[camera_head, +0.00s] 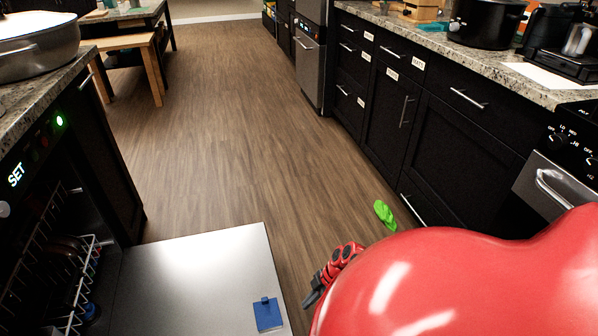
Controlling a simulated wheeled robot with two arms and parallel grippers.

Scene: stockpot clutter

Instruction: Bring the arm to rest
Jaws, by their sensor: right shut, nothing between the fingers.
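My right arm, large and red, fills the lower right of the head view. My right gripper (313,296) shows at its left side, pointing down and left, near the right edge of the open dishwasher door. Its dark fingertips are together and hold nothing that shows. Part of the gripper and wrist is hidden by the red arm. My left arm and gripper are not in the view.
The open dishwasher door (190,270) lies low at the left, with a blue item (267,314) on it. A green cloth-like thing (385,214) lies on the floor by the right cabinets (440,130). A black stockpot (485,24) stands on the right counter. The wooden floor (235,110) ahead is clear.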

